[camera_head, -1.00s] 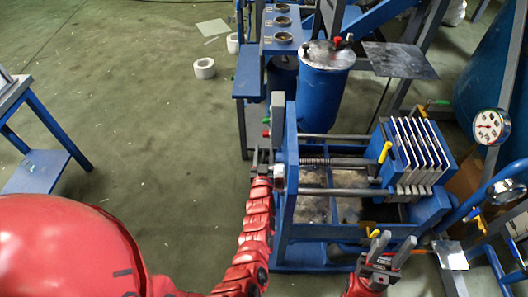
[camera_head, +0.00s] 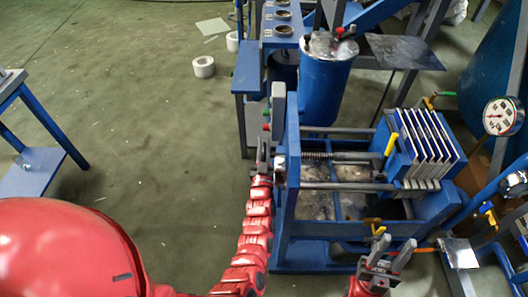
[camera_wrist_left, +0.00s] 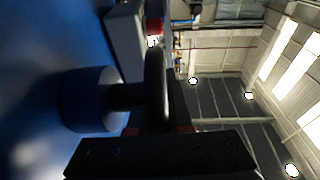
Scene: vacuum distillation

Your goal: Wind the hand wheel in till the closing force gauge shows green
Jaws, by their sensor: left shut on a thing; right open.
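The filter press (camera_head: 291,185) is a blue frame with a screw, rods and a stack of pale plates (camera_head: 430,145) at its right end. My left gripper (camera_head: 263,155) is at the frame's left end, shut on the hand wheel. The wheel is mostly hidden in the head view. In the left wrist view the dark wheel rim (camera_wrist_left: 156,85) stands between the fingers, beside a round hub (camera_wrist_left: 92,98). A white round gauge (camera_head: 502,117) is at the right; its reading is too small to tell. My right gripper (camera_head: 390,252) is open and empty in front of the press.
A blue drum (camera_head: 322,92) and a blue stand with round openings (camera_head: 282,30) are behind the press. Pipes and yellow-handled valves (camera_head: 490,215) crowd the right. A blue table (camera_head: 30,170) is at the left. The floor between is mostly clear.

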